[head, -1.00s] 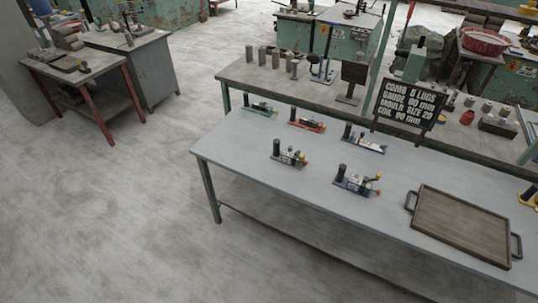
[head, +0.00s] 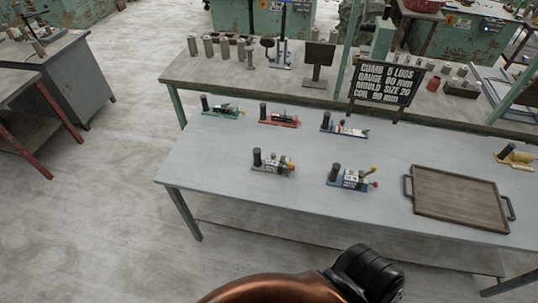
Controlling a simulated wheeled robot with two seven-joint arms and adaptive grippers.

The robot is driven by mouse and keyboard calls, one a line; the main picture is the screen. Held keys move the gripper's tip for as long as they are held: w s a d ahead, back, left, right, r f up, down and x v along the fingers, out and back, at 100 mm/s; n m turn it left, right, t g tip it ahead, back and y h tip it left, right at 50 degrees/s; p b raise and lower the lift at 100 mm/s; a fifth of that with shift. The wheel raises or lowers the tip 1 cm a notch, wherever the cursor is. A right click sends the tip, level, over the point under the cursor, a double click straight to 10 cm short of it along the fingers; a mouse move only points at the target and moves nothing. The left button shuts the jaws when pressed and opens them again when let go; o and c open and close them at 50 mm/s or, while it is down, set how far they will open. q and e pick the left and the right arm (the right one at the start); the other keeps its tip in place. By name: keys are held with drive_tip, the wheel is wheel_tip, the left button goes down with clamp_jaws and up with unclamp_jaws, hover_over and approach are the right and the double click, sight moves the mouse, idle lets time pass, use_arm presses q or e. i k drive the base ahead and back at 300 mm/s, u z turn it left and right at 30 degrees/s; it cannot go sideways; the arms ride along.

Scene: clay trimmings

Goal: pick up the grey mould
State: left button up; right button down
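The mould that looks grey (head: 273,163) stands at the front left of the pale table. It has a grey base, a black upright cylinder at its left end and a small reddish piece at its right end. Nothing covers it, and no gripper is near it. Neither of my grippers shows in the head view. A copper-coloured part of my arm with a black end is at the bottom edge, in front of the table, with no fingers visible.
A blue mould (head: 351,178) stands right of the grey one. Green (head: 222,111), red (head: 279,119) and blue-white (head: 343,130) ones stand behind. A wooden tray (head: 459,198) lies at right, a yellow mould (head: 516,158) beyond it. A black sign (head: 387,84) stands at the back.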

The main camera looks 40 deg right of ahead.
sight(272, 165)
drive_tip(key=z, duration=0.4)
drive_tip(key=i, duration=0.65)
drive_tip(key=z, duration=0.65)
